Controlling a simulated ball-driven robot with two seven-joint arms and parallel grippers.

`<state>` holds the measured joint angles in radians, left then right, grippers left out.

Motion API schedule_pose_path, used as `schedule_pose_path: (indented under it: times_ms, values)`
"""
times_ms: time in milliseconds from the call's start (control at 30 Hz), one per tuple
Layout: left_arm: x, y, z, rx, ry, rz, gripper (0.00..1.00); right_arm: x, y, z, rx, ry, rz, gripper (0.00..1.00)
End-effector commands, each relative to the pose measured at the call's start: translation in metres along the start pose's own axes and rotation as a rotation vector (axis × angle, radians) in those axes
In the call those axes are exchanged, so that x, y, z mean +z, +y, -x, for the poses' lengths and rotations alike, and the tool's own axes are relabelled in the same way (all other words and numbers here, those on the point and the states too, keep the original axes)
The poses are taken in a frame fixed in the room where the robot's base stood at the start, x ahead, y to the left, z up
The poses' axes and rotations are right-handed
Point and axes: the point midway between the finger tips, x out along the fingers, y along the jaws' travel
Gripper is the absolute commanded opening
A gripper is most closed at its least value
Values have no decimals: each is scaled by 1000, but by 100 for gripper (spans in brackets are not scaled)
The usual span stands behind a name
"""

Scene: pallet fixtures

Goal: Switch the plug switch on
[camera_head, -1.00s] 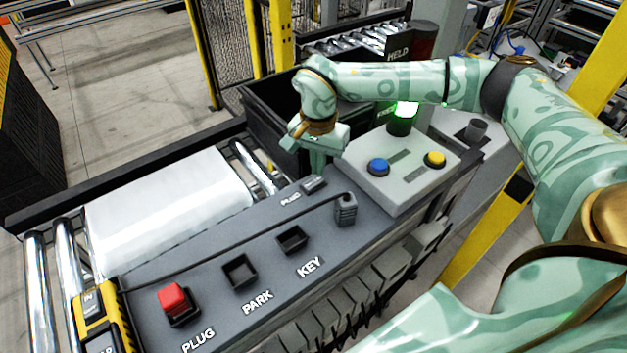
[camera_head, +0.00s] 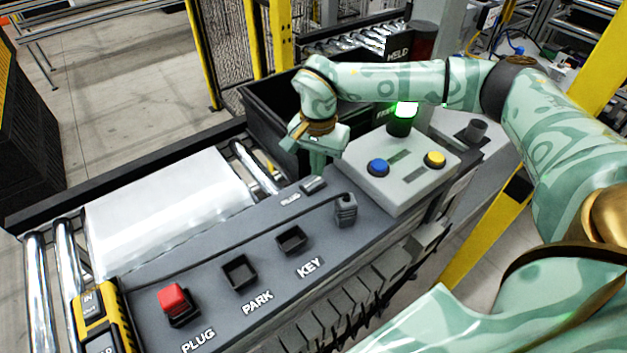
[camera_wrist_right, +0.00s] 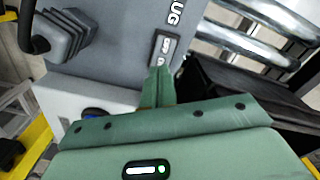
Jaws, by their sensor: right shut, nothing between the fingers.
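The plug switch (camera_head: 314,185) is a small dark rocker on the grey panel, beside the lettering PLUG. In the right wrist view the switch (camera_wrist_right: 163,48) has a pale face in a dark frame. Which way the rocker is tipped is too small to tell. My right gripper (camera_head: 316,172) is shut and empty, pointing down at the panel just behind the switch. In the wrist view its fingertips (camera_wrist_right: 159,71) are at the near end of the switch; I cannot tell whether they touch it. My left gripper is not in view.
A grey box with blue (camera_head: 378,167) and yellow (camera_head: 435,159) buttons stands right of my gripper. A cabled grey connector (camera_head: 345,210) stands near the switch. A red block (camera_head: 172,299) sits in the PLUG socket; the PARK (camera_head: 239,271) and KEY (camera_head: 291,239) sockets look empty.

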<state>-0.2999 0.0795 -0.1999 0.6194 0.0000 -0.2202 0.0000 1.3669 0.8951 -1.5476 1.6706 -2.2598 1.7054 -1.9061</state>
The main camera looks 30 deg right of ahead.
Motion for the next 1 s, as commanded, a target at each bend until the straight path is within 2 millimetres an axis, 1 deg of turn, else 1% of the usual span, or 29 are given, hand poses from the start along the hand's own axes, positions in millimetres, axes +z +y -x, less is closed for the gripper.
schedule_pose_path:
  times_ms: [567, 1000]
  values:
    - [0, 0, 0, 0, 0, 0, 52, 0, 0, 0, 0, 0, 0, 0]
    - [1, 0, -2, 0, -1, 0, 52, 0, 0, -6, 0, 0, 0, 0]
